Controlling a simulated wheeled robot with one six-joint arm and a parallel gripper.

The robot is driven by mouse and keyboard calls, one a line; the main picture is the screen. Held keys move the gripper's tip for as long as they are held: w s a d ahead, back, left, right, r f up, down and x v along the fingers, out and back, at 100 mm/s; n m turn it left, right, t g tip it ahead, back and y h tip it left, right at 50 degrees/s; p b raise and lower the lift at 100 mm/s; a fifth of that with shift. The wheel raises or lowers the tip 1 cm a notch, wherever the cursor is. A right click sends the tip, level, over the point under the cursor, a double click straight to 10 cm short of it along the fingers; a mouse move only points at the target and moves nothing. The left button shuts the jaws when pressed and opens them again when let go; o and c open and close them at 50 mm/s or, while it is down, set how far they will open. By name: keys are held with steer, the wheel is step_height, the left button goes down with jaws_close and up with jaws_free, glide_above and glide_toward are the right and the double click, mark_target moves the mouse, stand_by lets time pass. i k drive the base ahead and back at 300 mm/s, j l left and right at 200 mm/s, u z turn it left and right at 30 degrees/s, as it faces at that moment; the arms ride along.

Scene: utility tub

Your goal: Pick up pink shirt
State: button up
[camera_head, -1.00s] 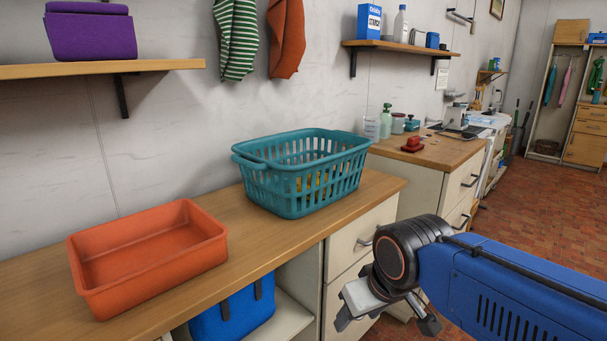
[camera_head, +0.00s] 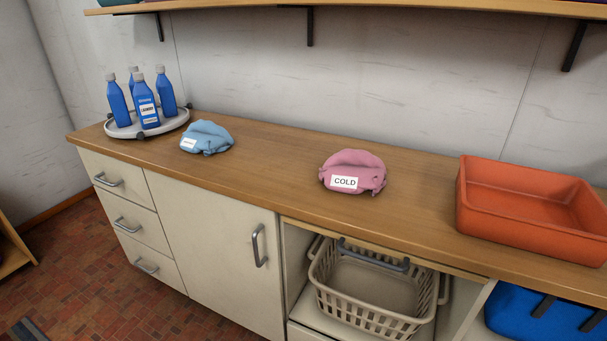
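The pink shirt (camera_head: 353,166) lies crumpled on the wooden counter, near the middle of the view. A white label on its front reads "COLD". It sits to the left of the orange tub and to the right of a crumpled blue shirt (camera_head: 208,136), which also bears a white label too small to read. My gripper is not in view now, so its place relative to the pink shirt and its state do not show.
The orange tub (camera_head: 529,238) is empty on the counter (camera_head: 270,162). A round tray (camera_head: 172,124) with several blue bottles stands at the left end. A beige basket (camera_head: 376,308) sits in the open bay below. Counter around the pink shirt is clear. A shelf (camera_head: 400,6) runs above.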

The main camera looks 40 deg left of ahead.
mark_target(348, 172)
steer(key=u, duration=1.2)
